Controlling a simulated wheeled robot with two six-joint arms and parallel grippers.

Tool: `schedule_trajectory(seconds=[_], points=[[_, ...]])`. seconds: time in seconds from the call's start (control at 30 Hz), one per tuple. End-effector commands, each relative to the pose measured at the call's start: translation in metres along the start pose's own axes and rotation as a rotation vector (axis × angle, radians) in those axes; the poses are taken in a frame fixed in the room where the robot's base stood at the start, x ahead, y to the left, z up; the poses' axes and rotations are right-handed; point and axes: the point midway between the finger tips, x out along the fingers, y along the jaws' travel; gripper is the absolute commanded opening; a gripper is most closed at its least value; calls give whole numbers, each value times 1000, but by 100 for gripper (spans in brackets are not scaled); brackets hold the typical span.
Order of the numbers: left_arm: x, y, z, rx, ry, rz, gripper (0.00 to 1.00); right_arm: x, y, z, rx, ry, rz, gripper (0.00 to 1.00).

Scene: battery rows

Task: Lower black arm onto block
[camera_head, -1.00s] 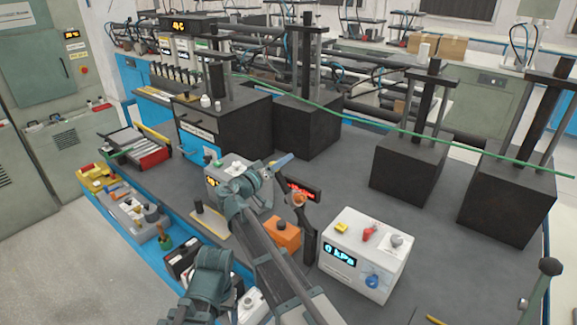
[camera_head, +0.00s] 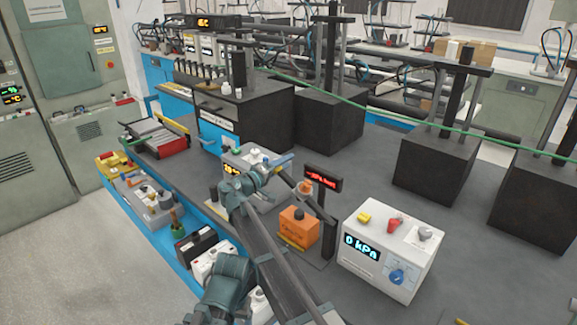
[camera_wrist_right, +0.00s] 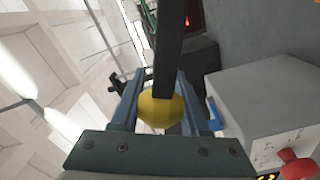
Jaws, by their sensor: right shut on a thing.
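The orange block (camera_head: 298,228) sits on the bench in the head view, beside the black post with a red-lit display (camera_head: 322,179). The black arm (camera_head: 286,180) slants up and left from an orange round part (camera_head: 304,187) near the post, above the block and apart from it. My right gripper (camera_head: 276,163) is at the arm's upper left end, partly hidden by my wrist. In the right wrist view its blue-grey fingers (camera_wrist_right: 162,105) are shut on a yellow knob (camera_wrist_right: 160,108) on the black bar (camera_wrist_right: 169,60).
A white box reading 0 kPa (camera_head: 390,249) stands right of the post. A grey-white instrument (camera_head: 240,160) stands behind my wrist. Large black blocks with columns (camera_head: 435,165) stand farther back. Bare bench lies between them.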

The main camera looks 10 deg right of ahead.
Motion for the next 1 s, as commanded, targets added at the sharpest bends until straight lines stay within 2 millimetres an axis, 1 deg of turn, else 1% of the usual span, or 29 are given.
schedule_trajectory(seconds=[0.03, 0.5, 0.63, 0.8, 1.0], points=[[12, 1, -1, 0, 0, 0, 77, -1, -13, 2, -22, -3, -1, 0], [64, 6, -4, 0, 0, 0, 77, -1, -66, 10, -250, -2, -1, 0], [75, 7, -4, 0, 0, 0, 77, -1, -77, 13, -303, -2, -1, 0], [87, 8, -5, 1, 0, 0, 77, -1, -89, 17, -300, -1, -2, 0], [96, 9, -6, 1, 0, 0, 77, -1, -97, 20, -297, -1, -2, 0]])
